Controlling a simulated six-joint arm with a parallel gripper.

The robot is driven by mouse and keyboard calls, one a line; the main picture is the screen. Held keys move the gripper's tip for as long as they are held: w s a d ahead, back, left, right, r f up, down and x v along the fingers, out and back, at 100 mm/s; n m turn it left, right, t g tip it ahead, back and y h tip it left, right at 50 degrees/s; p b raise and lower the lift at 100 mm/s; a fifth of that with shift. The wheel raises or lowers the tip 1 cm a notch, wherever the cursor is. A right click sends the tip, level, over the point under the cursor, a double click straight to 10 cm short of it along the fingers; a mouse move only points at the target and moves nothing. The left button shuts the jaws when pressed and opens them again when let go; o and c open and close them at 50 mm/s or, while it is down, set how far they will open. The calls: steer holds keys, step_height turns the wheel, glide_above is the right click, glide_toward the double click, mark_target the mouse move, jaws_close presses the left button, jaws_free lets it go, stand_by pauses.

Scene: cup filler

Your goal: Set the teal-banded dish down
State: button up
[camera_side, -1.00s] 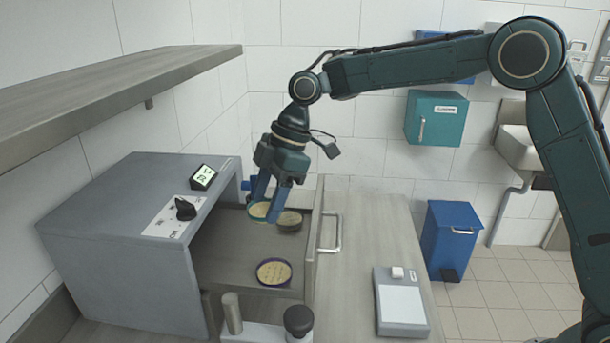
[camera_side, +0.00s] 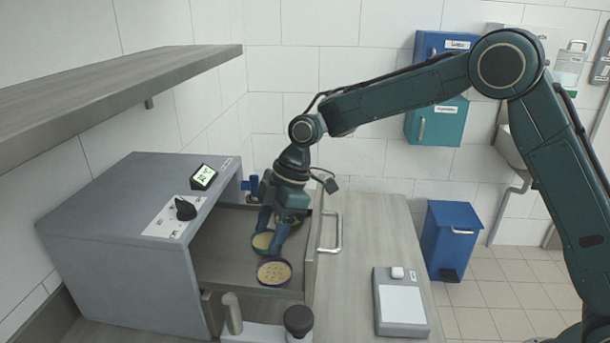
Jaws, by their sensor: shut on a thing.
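The teal-banded dish (camera_side: 262,242) holds a pale yellow fill and sits between the blue fingers of my gripper (camera_side: 270,238), which is shut on it. It is low over the open drawer (camera_side: 225,255), and I cannot tell whether it touches the drawer floor. A purple-banded dish (camera_side: 274,272) with a similar pale fill lies in the drawer just in front of it, close by. The gripper largely hides the area behind, where a darker dish stood.
The grey cabinet (camera_side: 125,245) with a dial and small screen stands left of the drawer. The drawer front with its handle (camera_side: 335,235) is to the right. A scale (camera_side: 401,302) sits on the bench. A shelf (camera_side: 110,90) hangs upper left. The drawer's left floor is clear.

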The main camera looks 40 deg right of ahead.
steer(key=shift+f, duration=0.1)
steer(key=o, duration=0.7)
steer(key=shift+c, duration=0.2)
steer(key=v, duration=1.2)
steer(key=shift+s, duration=0.1)
